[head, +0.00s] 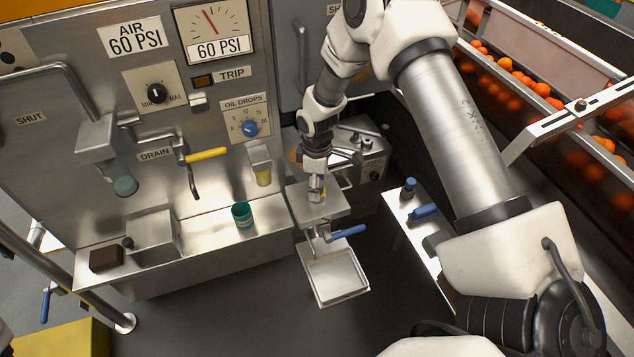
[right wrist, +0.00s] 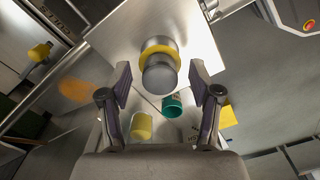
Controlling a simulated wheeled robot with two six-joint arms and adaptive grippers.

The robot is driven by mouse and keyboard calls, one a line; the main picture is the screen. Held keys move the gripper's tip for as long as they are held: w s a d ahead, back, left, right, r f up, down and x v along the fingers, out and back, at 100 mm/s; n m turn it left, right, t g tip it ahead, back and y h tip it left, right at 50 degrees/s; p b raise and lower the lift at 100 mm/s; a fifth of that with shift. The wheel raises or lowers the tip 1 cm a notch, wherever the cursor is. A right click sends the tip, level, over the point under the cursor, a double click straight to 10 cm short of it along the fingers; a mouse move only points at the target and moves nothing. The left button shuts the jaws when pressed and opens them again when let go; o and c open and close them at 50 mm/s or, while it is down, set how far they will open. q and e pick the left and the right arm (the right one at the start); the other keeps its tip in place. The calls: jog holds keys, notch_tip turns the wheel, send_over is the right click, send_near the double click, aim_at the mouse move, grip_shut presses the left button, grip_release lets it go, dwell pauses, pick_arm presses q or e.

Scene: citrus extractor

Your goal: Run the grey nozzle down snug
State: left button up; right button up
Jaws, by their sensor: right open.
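The grey nozzle (right wrist: 158,75) is a short round cylinder in the right wrist view. A yellow ring (right wrist: 172,50) shows around its base, above a bare metal plate (right wrist: 200,25). My right gripper (right wrist: 160,84) is open, with one finger on each side of the nozzle and visible gaps to both sides. In the head view my right gripper (head: 317,186) points down over the small metal block (head: 325,209), and its fingers mostly hide the nozzle there. How tightly the nozzle sits cannot be told. My left gripper is not in view.
A blue-handled valve (head: 348,231) sits just below the block, above a square metal tray (head: 336,277). A teal cup (head: 242,214) stands on the steel ledge to the left. A yellow-filled sight glass (head: 262,168) and a yellow drain handle (head: 206,155) are on the panel.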

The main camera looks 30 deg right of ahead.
notch_tip(320, 180, up, 12)
dwell(0.3)
dwell(0.6)
